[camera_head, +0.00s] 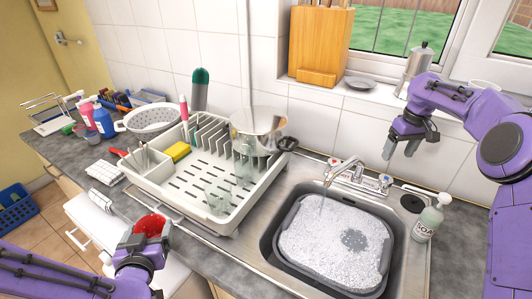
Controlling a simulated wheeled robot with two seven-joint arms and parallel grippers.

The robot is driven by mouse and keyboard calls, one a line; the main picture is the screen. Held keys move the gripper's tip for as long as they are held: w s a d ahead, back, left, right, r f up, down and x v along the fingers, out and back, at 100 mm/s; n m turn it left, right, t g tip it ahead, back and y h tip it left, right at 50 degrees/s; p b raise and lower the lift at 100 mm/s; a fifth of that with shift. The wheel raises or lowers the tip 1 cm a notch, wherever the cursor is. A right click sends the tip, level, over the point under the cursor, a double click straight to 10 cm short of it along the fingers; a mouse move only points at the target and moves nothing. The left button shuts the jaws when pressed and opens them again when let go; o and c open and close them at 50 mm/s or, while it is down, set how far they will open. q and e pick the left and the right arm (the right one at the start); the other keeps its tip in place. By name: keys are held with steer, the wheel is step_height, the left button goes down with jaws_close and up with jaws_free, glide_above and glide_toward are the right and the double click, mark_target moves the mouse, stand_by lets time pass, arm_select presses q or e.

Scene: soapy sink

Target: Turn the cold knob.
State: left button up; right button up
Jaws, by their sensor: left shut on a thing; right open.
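The cold knob (385,181), marked blue, is at the right end of the chrome faucet (350,168) behind the sink. The red-marked knob (335,161) is at its left end. My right gripper (400,150) is open and empty, pointing down above and slightly right of the cold knob, apart from it. My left gripper (143,248) is at the lower left, in front of the counter, shut on a red rounded object (150,225). The fingers partly hide that object, and I cannot tell exactly what it is.
The sink (269,240) holds a grey tub (284,266) of foamy water. A soap bottle (430,220) stands right of the sink. A moka pot (412,65) is on the windowsill.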

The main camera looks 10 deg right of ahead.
mark_target(386, 178)
arm_select(q)
steer(key=shift+s+d+f+m+h, duration=0.15)
steer(key=shift+s+f+m+h, duration=0.15)
steer(key=shift+f+h, duration=0.1)
steer(key=r+p, duration=0.2)
steer(key=shift+s+a+r, duration=0.1)
steer(key=shift+a+r, duration=0.15)
steer(key=shift+r, duration=0.05)
arm_select(e)
steer(key=shift+g, duration=0.3)
steer(key=f, duration=1)
steer(key=shift+w+a, duration=0.1)
steer(key=shift+a, duration=0.2)
steer(key=shift+f, duration=0.35)
